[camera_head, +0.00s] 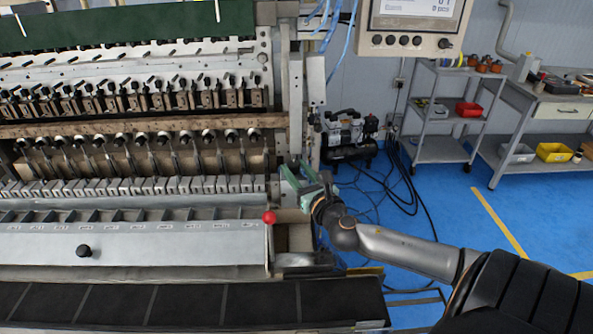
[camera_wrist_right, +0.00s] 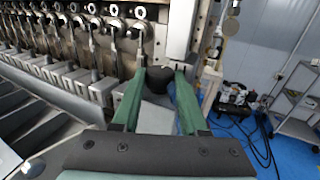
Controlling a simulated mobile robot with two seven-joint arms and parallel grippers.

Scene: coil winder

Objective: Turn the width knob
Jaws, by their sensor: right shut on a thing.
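The width knob (camera_wrist_right: 157,78) is a dark round knob at the right end of the winder's row of guides. In the right wrist view it sits between the tips of my right gripper's green fingers (camera_wrist_right: 160,74), which are shut on it. In the head view my right gripper (camera_head: 297,173) reaches in from the right to the machine's right end post. The knob cannot be made out there behind the fingers. My left gripper is not in view.
A lever with a red ball (camera_head: 269,217) stands just left of my right gripper. A black knob (camera_head: 83,251) sits on the pale front panel (camera_head: 170,246). A control panel (camera_head: 415,28) hangs above right. A compressor (camera_head: 347,135), cables and a shelf cart (camera_head: 441,148) stand behind.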

